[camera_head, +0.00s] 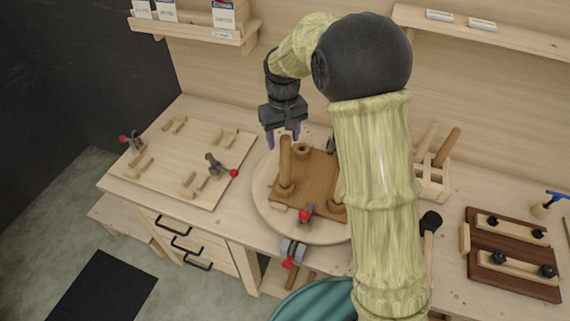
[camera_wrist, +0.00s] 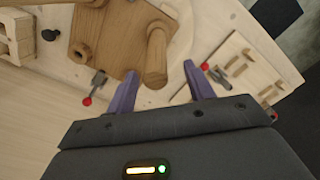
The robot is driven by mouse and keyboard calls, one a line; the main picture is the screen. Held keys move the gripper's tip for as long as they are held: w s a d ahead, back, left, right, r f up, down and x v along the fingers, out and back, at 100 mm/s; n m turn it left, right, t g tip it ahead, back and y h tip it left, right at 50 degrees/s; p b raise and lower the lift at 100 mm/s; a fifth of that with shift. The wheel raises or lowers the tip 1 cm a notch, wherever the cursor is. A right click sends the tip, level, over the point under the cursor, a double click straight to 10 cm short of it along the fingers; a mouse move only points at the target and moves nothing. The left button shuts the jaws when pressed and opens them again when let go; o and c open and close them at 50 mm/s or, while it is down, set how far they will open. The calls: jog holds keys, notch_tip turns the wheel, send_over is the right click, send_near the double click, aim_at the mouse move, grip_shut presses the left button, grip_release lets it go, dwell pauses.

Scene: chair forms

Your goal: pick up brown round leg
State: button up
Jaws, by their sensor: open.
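A brown round leg (camera_head: 285,163) stands upright at the left front corner of a brown wooden seat board (camera_head: 312,180). In the wrist view the leg (camera_wrist: 156,52) rises from the board (camera_wrist: 115,30) toward the camera. A second brown round leg (camera_head: 447,148) leans in a wooden rack at the right, beside a paler leg (camera_head: 428,138). My gripper (camera_head: 283,137) is open and points down, above and close to the standing leg's top. In the wrist view its purple fingers (camera_wrist: 160,88) are apart with nothing held between them. My arm hides the board's right side.
The board lies on a round turntable (camera_head: 270,216) with red-tipped clamps (camera_head: 306,214) around it. A pale jig panel (camera_head: 150,185) is at left, and a dark clamped fixture (camera_head: 515,260) at right. The leg rack (camera_head: 432,185) stands behind my arm. Shelves (camera_head: 200,28) hang on the back wall.

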aim_at(285, 149)
jog(key=f, duration=0.1)
jog(key=f+p, duration=0.1)
jog(key=f, duration=0.1)
jog(key=f+p, duration=0.1)
jog(key=f, duration=0.1)
jog(key=shift+d, duration=0.25)
jog(key=shift+w, duration=0.1)
jog(key=shift+d, duration=0.1)
jog(key=c, duration=0.6)
grip_shut()
